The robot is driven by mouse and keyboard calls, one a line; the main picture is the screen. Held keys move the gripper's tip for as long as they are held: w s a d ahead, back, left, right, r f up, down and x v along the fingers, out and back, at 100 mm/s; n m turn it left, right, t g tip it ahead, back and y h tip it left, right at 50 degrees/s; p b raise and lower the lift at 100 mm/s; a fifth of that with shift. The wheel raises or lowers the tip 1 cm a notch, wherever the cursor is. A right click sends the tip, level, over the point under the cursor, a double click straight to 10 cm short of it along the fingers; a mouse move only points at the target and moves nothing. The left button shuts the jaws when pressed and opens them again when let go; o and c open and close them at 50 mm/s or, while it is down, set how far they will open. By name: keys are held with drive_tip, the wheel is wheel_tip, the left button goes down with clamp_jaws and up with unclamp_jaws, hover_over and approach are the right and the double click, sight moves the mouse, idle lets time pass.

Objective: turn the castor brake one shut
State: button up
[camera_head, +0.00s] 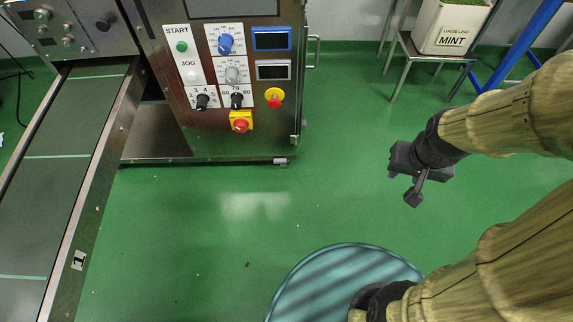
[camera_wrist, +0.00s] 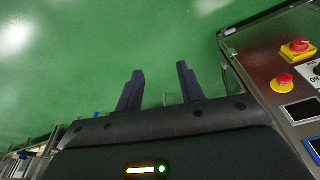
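A small grey tab (camera_head: 281,161) sticks out at the bottom right corner of the steel machine (camera_head: 200,140), at floor level. It may be the castor brake, but it is too small to tell its position. No castor wheel shows clearly. My gripper (camera_head: 404,188) is over the floor to the right of the machine, well apart from the tab. In the wrist view my gripper (camera_wrist: 160,71) has its two dark fingers apart with nothing between them.
The machine's panel carries knobs, a red emergency button (camera_head: 274,97) and a red-yellow switch (camera_head: 240,122). A conveyor (camera_head: 62,160) runs along the left. A stand (camera_head: 430,55) with a MINT box (camera_head: 450,27) is at the back right. Green floor between is clear.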

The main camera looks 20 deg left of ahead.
drive_tip(key=w+a+f+t+y+b, duration=0.2)
drive_tip(key=w+a+f+b, duration=0.25)
drive_tip(key=w+f, duration=0.7)
drive_tip(key=w+a+f+t+y+b, duration=0.15)
drive_tip(key=w+a+f+b, duration=0.4)
drive_tip(key=f, duration=1.05)
drive_tip(key=w+a+f+m+t+y+b, duration=0.1)
drive_tip(key=a+f+y+b, duration=0.15)
drive_tip(key=a+f, duration=0.45)
drive_tip(key=w+a+f+m+t+y+b, duration=0.1)
drive_tip(key=a+f+y, duration=0.25)
drive_tip(key=f, duration=0.65)
drive_tip(key=s+a+f+m+t+y+b, duration=0.1)
drive_tip(key=s+a+f+m+t+b, duration=0.1)
drive_tip(key=s+f+m+t, duration=0.1)
drive_tip(key=s+a+f+m+t+y+b, duration=0.1)
drive_tip(key=s+a+f+m+t+b, duration=0.1)
drive_tip(key=f+m, duration=0.3)
wheel_tip(320, 180, down, 2)
drive_tip(key=shift+s+a+f+t+b, duration=0.2)
drive_tip(key=shift+s+a+t+b, duration=0.1)
drive_tip(key=shift+s+t+b, duration=0.15)
drive_tip(key=shift+w, duration=0.15)
